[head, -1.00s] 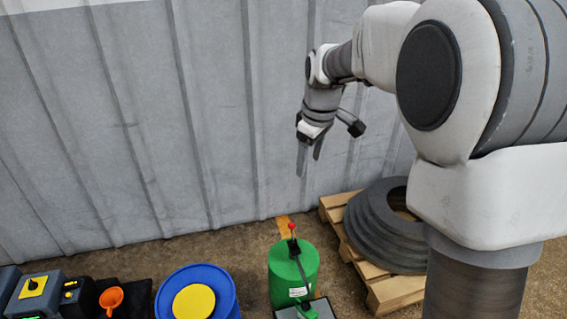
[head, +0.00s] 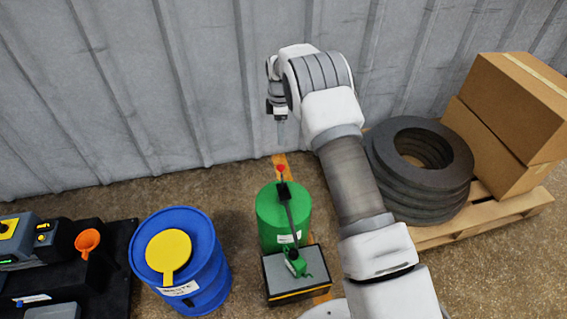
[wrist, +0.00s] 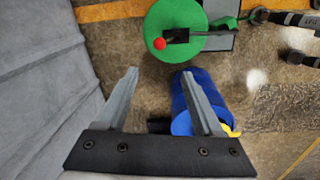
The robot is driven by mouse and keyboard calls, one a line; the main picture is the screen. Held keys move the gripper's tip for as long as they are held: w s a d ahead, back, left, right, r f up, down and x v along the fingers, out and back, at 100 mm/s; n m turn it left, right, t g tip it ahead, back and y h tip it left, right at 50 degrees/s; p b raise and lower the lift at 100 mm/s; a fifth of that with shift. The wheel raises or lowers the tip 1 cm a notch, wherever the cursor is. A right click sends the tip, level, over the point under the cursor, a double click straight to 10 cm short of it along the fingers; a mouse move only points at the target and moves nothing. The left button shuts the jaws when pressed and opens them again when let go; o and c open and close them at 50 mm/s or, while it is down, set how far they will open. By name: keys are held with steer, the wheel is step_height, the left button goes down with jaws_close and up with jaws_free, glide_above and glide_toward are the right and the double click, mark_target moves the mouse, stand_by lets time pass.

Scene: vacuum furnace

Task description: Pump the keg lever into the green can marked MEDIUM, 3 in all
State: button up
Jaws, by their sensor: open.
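A green keg (head: 270,226) with a white label stands on the floor at the middle of the head view. Its dark lever (head: 291,208) ends in a red knob (head: 281,168). In the wrist view the keg top (wrist: 172,20) and the red knob (wrist: 159,43) show beyond my fingertips. A small green can (head: 297,264) stands on a grey-topped stand in front of the keg; I cannot read its marking. My gripper (head: 282,132) points down, open and empty, above and apart from the red knob. Its fingers (wrist: 160,72) also show in the wrist view, spread apart.
A blue drum (head: 205,255) with a yellow lid piece stands left of the keg. A black bench (head: 105,265) with an orange funnel (head: 87,241) is farther left. At right, a pallet (head: 490,220) holds grey rings and cardboard boxes. A corrugated wall (head: 130,90) stands close behind.

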mark_target(280, 165)
steer(key=f+b, duration=0.1)
steer(key=f, duration=0.5)
steer(key=f+b, duration=0.2)
steer(key=f, duration=0.3)
steer(key=w+f+b, duration=0.1)
steer(key=f+b, duration=0.1)
steer(key=f, duration=0.4)
steer(key=shift+w+f, duration=0.1)
steer(key=shift+f, duration=0.25)
jaws_close()
stand_by(0.6)
